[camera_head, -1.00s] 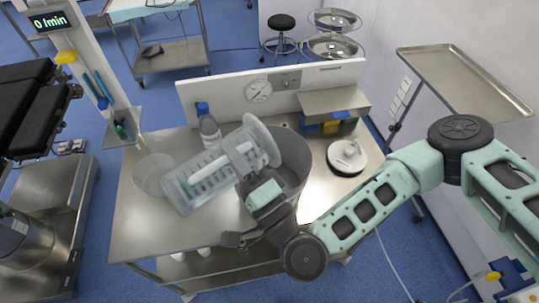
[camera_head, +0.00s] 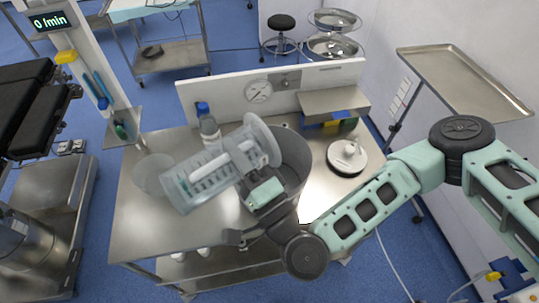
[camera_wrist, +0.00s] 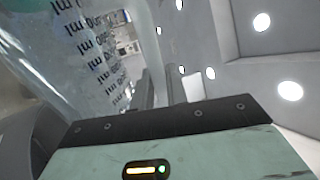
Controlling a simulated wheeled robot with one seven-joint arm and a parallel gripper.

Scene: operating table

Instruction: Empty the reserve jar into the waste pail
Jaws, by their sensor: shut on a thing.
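The reserve jar (camera_head: 205,180) is a clear, graduated cylinder with a wide flange at its right end. The waste pail (camera_head: 297,165) is a grey round container, partly covered by the jar and my gripper. In the wrist view the jar (camera_wrist: 85,50) fills the upper left with its printed scale. I cannot tell whether liquid is in it.
A blue-capped bottle (camera_head: 208,128) stands behind the jar. A white knobbed lid (camera_head: 347,157) lies right of the pail. A translucent disc (camera_head: 150,173) is at left. A panel with a gauge (camera_head: 259,91) backs the table (camera_head: 150,225); its front left is clear.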

